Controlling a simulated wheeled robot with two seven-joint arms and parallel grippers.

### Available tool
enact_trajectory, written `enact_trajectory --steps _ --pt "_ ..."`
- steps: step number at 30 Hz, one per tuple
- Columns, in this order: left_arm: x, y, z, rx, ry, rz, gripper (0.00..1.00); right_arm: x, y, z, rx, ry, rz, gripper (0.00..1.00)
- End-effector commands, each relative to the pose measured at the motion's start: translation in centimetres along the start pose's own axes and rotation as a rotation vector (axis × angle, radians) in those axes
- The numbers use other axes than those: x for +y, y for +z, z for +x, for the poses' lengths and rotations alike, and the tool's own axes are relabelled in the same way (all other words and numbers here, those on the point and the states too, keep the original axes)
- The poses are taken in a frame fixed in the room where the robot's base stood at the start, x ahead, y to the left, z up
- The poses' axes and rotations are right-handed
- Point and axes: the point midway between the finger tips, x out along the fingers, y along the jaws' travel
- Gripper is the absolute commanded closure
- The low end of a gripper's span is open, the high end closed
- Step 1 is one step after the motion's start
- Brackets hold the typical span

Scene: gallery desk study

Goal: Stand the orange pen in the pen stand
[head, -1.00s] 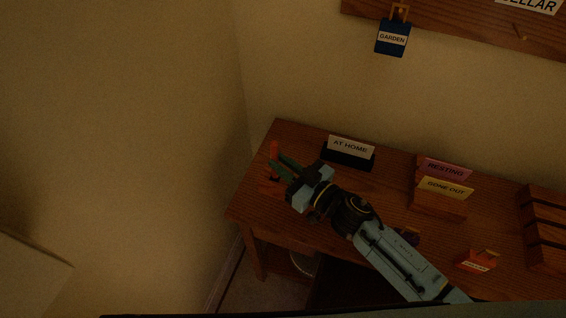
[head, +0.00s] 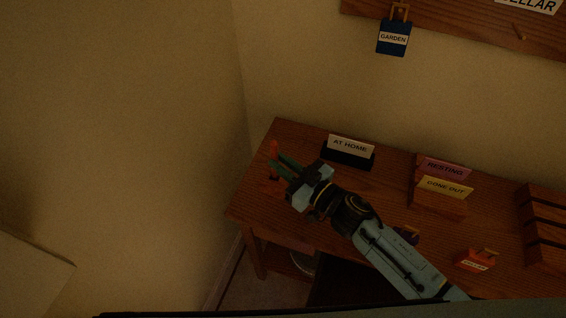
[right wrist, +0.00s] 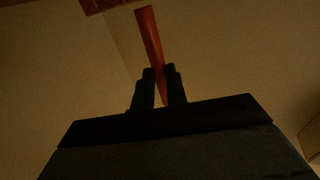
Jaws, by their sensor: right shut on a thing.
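The orange pen (head: 274,147) stands roughly upright above the far left end of the wooden desk (head: 310,222). My right gripper (head: 276,160) reaches over the desk from the lower right and is shut on the pen. In the right wrist view the pen (right wrist: 149,35) rises, slightly tilted, from between the two dark fingertips (right wrist: 159,72). A small dark shape (head: 273,178) shows just below the fingers at the pen's lower end. I cannot tell whether it is the pen stand or whether the pen touches it. My left gripper is not in view.
A black holder with an AT HOME card (head: 348,155) stands right of the gripper. A wooden holder with RESTING and GONE OUT cards (head: 440,203), a red-orange tag (head: 475,261) and a slotted wooden rack (head: 543,230) are farther right. A blue GARDEN tag (head: 393,40) hangs above.

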Motion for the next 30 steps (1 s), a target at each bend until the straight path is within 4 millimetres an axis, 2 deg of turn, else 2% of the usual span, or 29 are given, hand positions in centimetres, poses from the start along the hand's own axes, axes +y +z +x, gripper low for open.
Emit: enact_trajectory --steps 30 --pt "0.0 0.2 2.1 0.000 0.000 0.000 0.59 0.0 2.6 0.0 0.000 0.000 0.001 1.00"
